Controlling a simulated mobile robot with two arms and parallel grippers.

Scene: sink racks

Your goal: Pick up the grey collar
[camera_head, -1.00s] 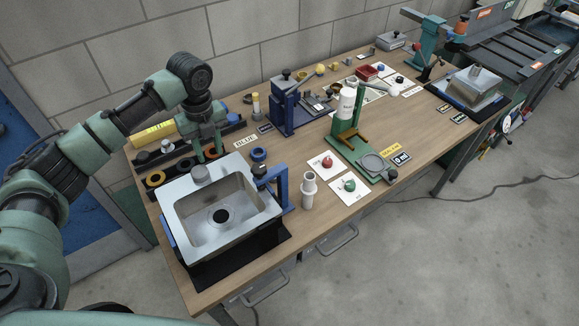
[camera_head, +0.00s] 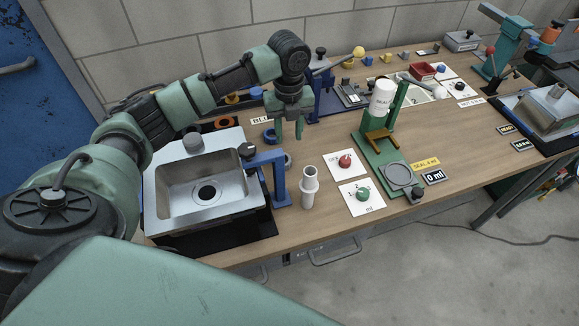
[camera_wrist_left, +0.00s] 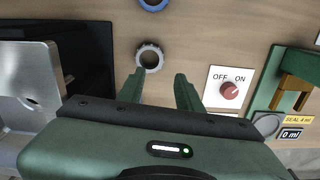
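The grey collar (camera_wrist_left: 149,57) lies flat on the wooden bench in the left wrist view, a ring with an open centre. In the head view only part of the grey collar (camera_head: 288,159) shows, beside the blue clamp. My left gripper (camera_head: 289,137) points down above the bench near the collar. In the left wrist view its two fingers (camera_wrist_left: 160,77) are apart with nothing between them; the collar lies just beyond their tips, nearer the left finger. My right gripper is not in view.
A steel sink (camera_head: 205,180) with a blue clamp (camera_head: 279,180) stands left. A blue ring (camera_head: 270,136) lies behind the collar. A white pipe (camera_head: 310,187), switch cards (camera_head: 348,164) and a green dispenser stand (camera_head: 383,150) are to the right.

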